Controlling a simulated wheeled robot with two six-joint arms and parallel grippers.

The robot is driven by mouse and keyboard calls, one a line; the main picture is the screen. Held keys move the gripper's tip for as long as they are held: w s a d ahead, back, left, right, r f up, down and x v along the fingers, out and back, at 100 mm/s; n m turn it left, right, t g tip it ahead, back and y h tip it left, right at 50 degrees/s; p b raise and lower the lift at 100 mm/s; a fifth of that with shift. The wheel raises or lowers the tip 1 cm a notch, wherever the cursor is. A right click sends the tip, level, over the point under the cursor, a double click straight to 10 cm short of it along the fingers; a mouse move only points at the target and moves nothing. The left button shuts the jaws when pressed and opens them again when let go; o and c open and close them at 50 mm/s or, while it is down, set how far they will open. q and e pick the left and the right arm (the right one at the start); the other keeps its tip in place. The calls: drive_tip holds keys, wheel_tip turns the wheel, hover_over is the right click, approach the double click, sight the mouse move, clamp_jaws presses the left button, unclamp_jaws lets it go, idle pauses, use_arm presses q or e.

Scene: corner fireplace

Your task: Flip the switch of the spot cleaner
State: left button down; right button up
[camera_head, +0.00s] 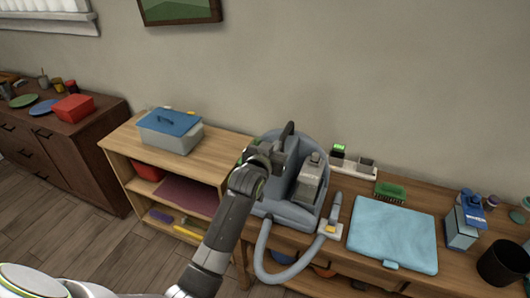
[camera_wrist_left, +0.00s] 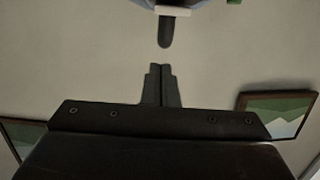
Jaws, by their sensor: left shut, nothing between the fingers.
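The spot cleaner (camera_head: 309,183) is a blue-grey machine with a grey tank, standing on the wooden table. Its hose loops down in front to a grey nozzle (camera_head: 332,212) at its right. My left gripper (camera_head: 288,132) is at the upper left of the machine and covers part of it; I cannot tell whether they touch. In the left wrist view the fingers (camera_wrist_left: 161,85) are together and empty. A dark rounded part with a pale band (camera_wrist_left: 166,28) shows beyond the fingertips, apart from them. I cannot make out the switch. My right gripper is not in view.
Right of the cleaner are a light-blue case (camera_head: 392,235), a green brush (camera_head: 390,191), a blue carton (camera_head: 462,222) and a black cup (camera_head: 503,263). A charger-like unit (camera_head: 351,162) stands behind. A shelf with a blue-lidded box (camera_head: 170,132) is at left.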

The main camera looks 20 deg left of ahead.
use_arm(q)
drive_tip(key=s+r+b, duration=0.1)
drive_tip(key=s+r, duration=0.1)
drive_tip(key=s, duration=0.5)
drive_tip(key=shift+s+a+r+b, duration=0.15)
drive_tip(key=shift+s+r+b, duration=0.15)
drive_tip(key=shift+r+b, duration=0.05)
wheel_tip(320, 180, down, 24)
drive_tip(key=s+a+g+b, duration=0.1)
drive_tip(key=s+a+g, duration=0.1)
drive_tip(key=a+g, duration=0.15)
drive_tip(key=s+a+f+g+y+b, duration=0.1)
drive_tip(key=s+f+g, duration=0.1)
drive_tip(key=s+f, duration=0.45)
drive_tip(key=s+a+f+g, duration=0.1)
drive_tip(key=s+f+g, duration=0.15)
drive_tip(key=f, duration=0.75)
drive_tip(key=s+a+f+g+b, duration=0.1)
drive_tip(key=s+a+f+g, duration=0.2)
drive_tip(key=s+f, duration=1.55)
drive_tip(key=s+a+f+g, duration=0.1)
drive_tip(key=s+f, duration=0.1)
drive_tip(key=s, duration=0.9)
drive_tip(key=s+a+f+n+g, duration=0.1)
drive_tip(key=s+f+g, duration=0.1)
drive_tip(key=s, duration=0.9)
drive_tip(key=shift+f+g+y+b, duration=0.3)
drive_tip(key=shift+f+b, duration=0.05)
drive_tip(key=shift+f, duration=0.2)
